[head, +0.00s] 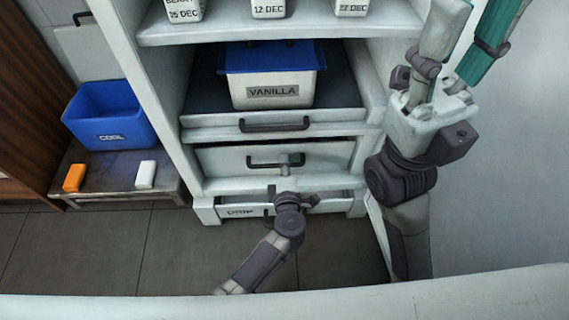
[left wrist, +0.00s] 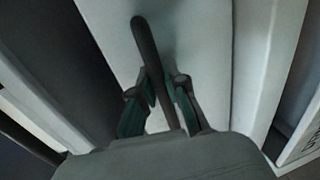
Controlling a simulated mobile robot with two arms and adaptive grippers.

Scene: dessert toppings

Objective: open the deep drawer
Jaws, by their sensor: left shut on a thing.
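The deep drawer (head: 225,161) is the plain white drawer in the middle of the cabinet, below the tray shelf. Its dark bar handle (head: 258,162) is on the front; a dark strip shows along its top edge. My left gripper (head: 284,168) reaches up from below and is at this handle. In the left wrist view, the two teal-padded fingers (left wrist: 160,88) are shut on the handle bar (left wrist: 147,45), one on each side. The white drawer front (left wrist: 205,45) lies behind. My right gripper (head: 478,15) is raised at the upper right, fingers apart and empty; its tips are cut off.
A lower drawer (head: 322,206) with a partly hidden label is under the deep drawer. A VANILLA tub (head: 272,103) stands on the pull-out tray above. A blue bin (head: 108,115) and a low bench (head: 110,176) stand left. The floor (head: 150,250) in front is clear.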

